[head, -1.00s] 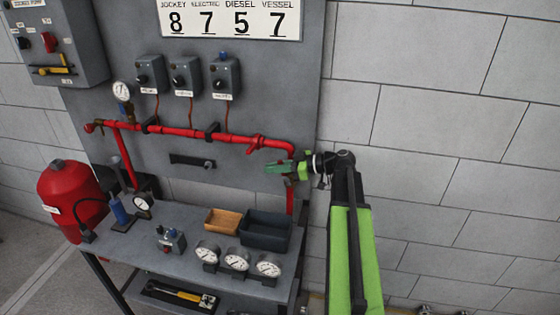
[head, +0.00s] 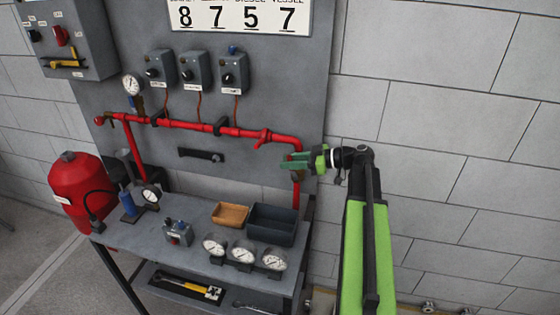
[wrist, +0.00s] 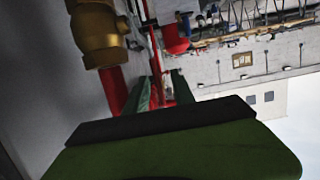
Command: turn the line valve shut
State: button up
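A red pipe (head: 226,131) runs across the grey panel and turns down at its right end. A brass valve body (wrist: 98,35) fills the upper left of the wrist view. In the head view it is largely hidden by my gripper. My gripper (head: 290,164) is at the pipe's downward leg, just below the bend. The wrist view shows its two green fingers (wrist: 161,92) apart, with a thin red part, possibly the valve lever, seen between them. I cannot tell whether they touch it.
A bench (head: 130,247) below carries a wooden tray (head: 230,222), a dark bin (head: 272,234) and several gauges. A red vessel (head: 75,190) stands at the left. Control boxes (head: 194,72) hang above the pipe. Bare block wall is at the right.

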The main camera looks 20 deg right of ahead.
jog(key=p+v, duration=0.3)
jog(key=v, duration=1.1)
jog(key=shift+s, duration=0.2)
jog(key=shift+d+r, duration=0.1)
jog(key=shift+r, duration=0.05)
